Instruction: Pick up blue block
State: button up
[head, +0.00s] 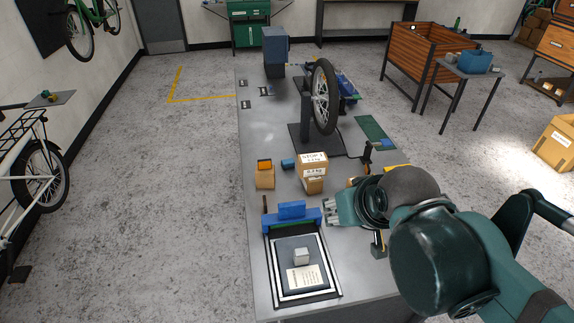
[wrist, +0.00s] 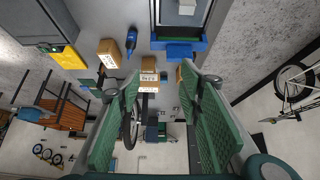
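A blue block (head: 292,209) sits at the back edge of a framed tray (head: 270,280), against or on a longer blue bar (head: 306,222); I cannot tell which. In the wrist view the blue block (wrist: 180,53) shows at the upper middle, beside the blue bar (wrist: 194,44). My gripper (head: 333,208) is to the right of the blue block, apart from it. In the wrist view its two green fingers (wrist: 160,80) are spread wide with nothing between them. My arm hides part of the bench's right side.
A carton marked "STOP 1" (head: 312,181) and a small wooden box with an orange top (head: 265,179) stand behind the block. A wheel (head: 323,97) is mounted farther back. A grey cube (head: 301,257) lies in the tray. The bench's left strip (head: 256,135) is mostly clear.

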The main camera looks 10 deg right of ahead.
jog(key=shift+o, duration=0.8)
jog(key=w+r+m+g, duration=0.2)
jog(key=w+r+m, duration=0.25)
jog(key=w, duration=1.05)
jog(key=m+g, duration=0.5)
jog(key=m, duration=0.7)
send_over(288, 160)
jog(key=f, duration=1.5)
jog(key=f+b, duration=0.1)
jog(key=f, duration=1.4)
jog(key=shift+s+f, duration=0.2)
jog(key=shift+f, duration=0.1)
jog(key=shift+w+f, duration=0.1)
jog(key=shift+f, duration=0.25)
